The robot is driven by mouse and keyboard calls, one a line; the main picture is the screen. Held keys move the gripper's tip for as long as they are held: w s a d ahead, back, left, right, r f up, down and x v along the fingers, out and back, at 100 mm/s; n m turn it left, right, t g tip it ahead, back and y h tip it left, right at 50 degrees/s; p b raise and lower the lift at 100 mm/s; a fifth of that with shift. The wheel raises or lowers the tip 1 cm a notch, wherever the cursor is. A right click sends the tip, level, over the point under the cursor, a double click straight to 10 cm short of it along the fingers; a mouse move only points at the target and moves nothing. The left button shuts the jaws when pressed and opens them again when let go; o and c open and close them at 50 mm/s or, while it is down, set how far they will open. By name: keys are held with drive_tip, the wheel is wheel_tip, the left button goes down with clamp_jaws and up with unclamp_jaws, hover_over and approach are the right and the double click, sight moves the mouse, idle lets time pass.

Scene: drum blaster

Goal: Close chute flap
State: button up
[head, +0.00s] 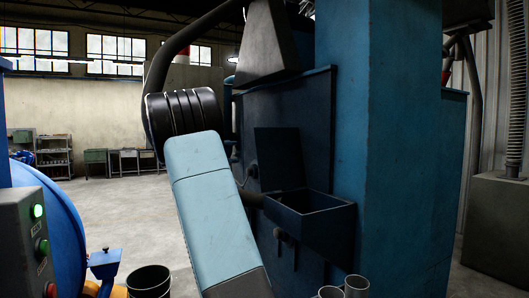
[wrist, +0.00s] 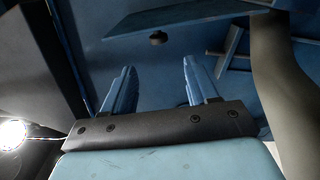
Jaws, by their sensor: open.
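The chute flap (head: 279,158) looks like a dark flat panel. It stands upright at the back of an open-topped dark blue chute box (head: 318,222) on the blue machine's side, so it appears open. In the wrist view, my gripper (wrist: 158,64) is open, with two blue fingers apart and nothing between them. A dark blue slab (wrist: 195,22) spans the top of that view beyond the fingertips; I cannot tell whether it is part of the chute. In the head view my arm fills the middle and my gripper is hidden.
A blue machine column (head: 375,140) rises right of the chute. A control box (head: 28,245) with green lights and a blue drum stand at left. A black bucket (head: 149,282) and small cups (head: 356,286) are at the bottom. Open floor (head: 125,215) lies left of my arm.

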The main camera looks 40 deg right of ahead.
sight(263, 150)
drive_tip(key=x, duration=1.3)
drive_tip(key=shift+s+d, duration=0.1)
drive_tip(key=shift+d, duration=0.25)
drive_tip(key=shift+f, duration=0.1)
clamp_jaws()
